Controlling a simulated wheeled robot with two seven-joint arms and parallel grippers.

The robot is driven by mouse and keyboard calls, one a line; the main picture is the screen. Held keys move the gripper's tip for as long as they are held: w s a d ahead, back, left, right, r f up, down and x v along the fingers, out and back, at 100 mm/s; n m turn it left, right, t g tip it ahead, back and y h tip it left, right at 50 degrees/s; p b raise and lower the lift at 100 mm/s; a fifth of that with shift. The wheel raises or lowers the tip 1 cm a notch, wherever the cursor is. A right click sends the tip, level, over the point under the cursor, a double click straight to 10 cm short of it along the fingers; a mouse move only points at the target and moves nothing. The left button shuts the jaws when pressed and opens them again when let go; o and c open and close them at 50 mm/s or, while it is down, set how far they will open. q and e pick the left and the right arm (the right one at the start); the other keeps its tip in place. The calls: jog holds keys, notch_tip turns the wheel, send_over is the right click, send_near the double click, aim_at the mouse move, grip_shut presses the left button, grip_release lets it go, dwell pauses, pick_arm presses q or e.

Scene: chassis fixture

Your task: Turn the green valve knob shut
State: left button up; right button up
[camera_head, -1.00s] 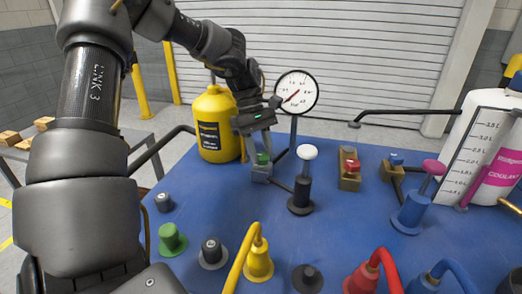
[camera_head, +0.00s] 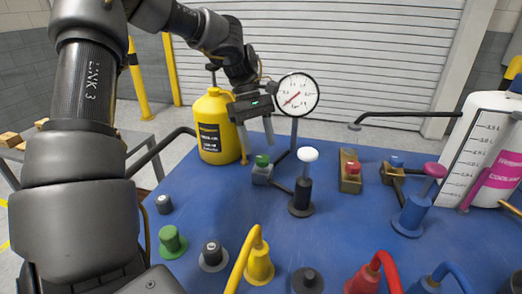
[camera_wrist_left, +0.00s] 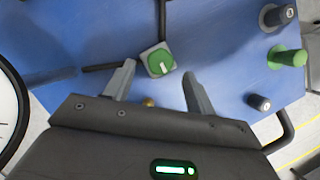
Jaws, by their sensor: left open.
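The green valve knob (camera_head: 262,160) sits on a small grey valve block (camera_head: 262,175) on the blue table, near the yellow bottle. In the left wrist view the knob (camera_wrist_left: 160,62) is a round green cap with a white line across it. My left gripper (camera_head: 257,142) is open and empty, above the knob with its fingers pointing down. In the left wrist view the knob shows between and a little beyond the fingertips (camera_wrist_left: 159,72), apart from both. My right gripper is not in view.
A yellow bottle (camera_head: 212,125) stands left of the valve. A round gauge (camera_head: 297,94) on a post and a white-topped black plunger (camera_head: 302,185) stand to its right. Red and blue knobs sit farther right. A coolant tank (camera_head: 490,150) stands at the right edge.

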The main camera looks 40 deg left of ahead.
pick_arm(q)
jog(key=p+v, duration=0.1)
jog(key=v, duration=0.6)
jog(key=shift+p, duration=0.35)
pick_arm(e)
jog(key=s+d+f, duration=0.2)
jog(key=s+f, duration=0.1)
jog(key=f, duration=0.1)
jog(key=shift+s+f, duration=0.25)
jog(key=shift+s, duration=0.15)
pick_arm(q)
jog(key=shift+r, duration=0.15)
